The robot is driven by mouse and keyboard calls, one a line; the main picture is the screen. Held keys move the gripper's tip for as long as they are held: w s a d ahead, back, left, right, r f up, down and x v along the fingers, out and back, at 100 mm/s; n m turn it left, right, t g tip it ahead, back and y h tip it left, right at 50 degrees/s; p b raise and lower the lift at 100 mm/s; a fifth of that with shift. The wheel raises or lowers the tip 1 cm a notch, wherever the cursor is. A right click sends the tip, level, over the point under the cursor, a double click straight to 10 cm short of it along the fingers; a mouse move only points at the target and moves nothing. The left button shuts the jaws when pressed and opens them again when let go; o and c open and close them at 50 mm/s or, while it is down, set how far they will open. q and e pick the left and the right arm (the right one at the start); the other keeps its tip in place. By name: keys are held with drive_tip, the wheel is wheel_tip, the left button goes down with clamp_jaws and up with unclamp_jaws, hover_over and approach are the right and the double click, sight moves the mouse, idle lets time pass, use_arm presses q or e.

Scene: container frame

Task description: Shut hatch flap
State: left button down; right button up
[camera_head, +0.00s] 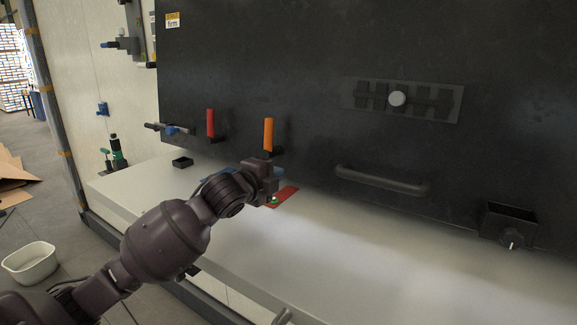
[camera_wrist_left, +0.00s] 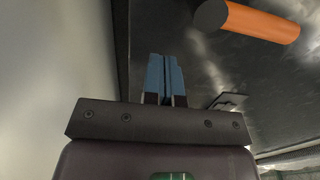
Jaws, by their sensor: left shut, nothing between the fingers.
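My left gripper (camera_head: 278,172) is in front of the black panel (camera_head: 300,60), just below the orange handle (camera_head: 268,134) and above the pale ledge. In the left wrist view its blue fingers (camera_wrist_left: 165,78) are together with nothing between them, pointing towards the dark panel surface. The orange handle (camera_wrist_left: 262,22) shows at the upper right there, apart from the fingers. I cannot tell which part is the hatch flap, nor how far open it is. A red flat piece (camera_head: 284,197) lies by the gripper, partly hidden by it. My right gripper is out of view.
A red handle (camera_head: 211,123) stands left of the orange one. The pale ledge (camera_head: 330,255) is mostly clear.

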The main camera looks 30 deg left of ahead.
sight(293, 165)
use_arm(q)
drive_tip(key=shift+w+f+p, duration=0.15)
drive_tip(key=shift+w+p, duration=0.15)
drive_tip(key=shift+w, duration=1.25)
drive_tip(key=shift+w+f+p, duration=0.15)
drive_tip(key=shift+w+p, duration=0.1)
drive_tip(key=shift+w, duration=1.25)
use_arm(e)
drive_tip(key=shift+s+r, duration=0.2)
